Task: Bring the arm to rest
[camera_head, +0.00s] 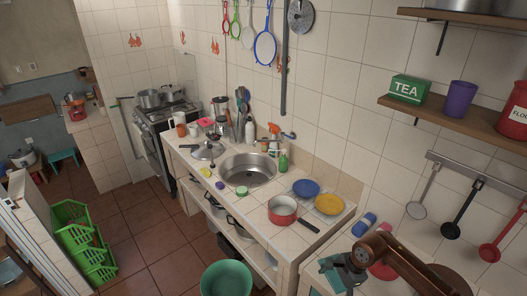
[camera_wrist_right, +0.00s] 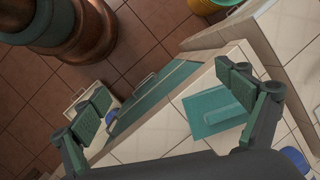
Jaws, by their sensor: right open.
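My right arm (camera_head: 412,268), brown, comes in from the lower right of the head view, over the near end of the counter. Its dark gripper (camera_head: 345,266) is at the arm's end, partly cut by steep viewing. In the right wrist view the right gripper (camera_wrist_right: 168,98) has its two green-padded fingers spread wide apart, with nothing between them held. Below it are a teal flat panel (camera_wrist_right: 208,122) on pale tiles and a teal cabinet front. My left gripper is in neither view.
The tiled counter holds a red pot (camera_head: 283,211), blue plate (camera_head: 306,188), yellow plate (camera_head: 329,204) and sink (camera_head: 247,170). A blue-topped item (camera_head: 364,224) and red disc (camera_head: 382,270) lie near my right arm. A green tub (camera_head: 226,279) stands on the floor. A shelf (camera_head: 470,124) overhangs the right.

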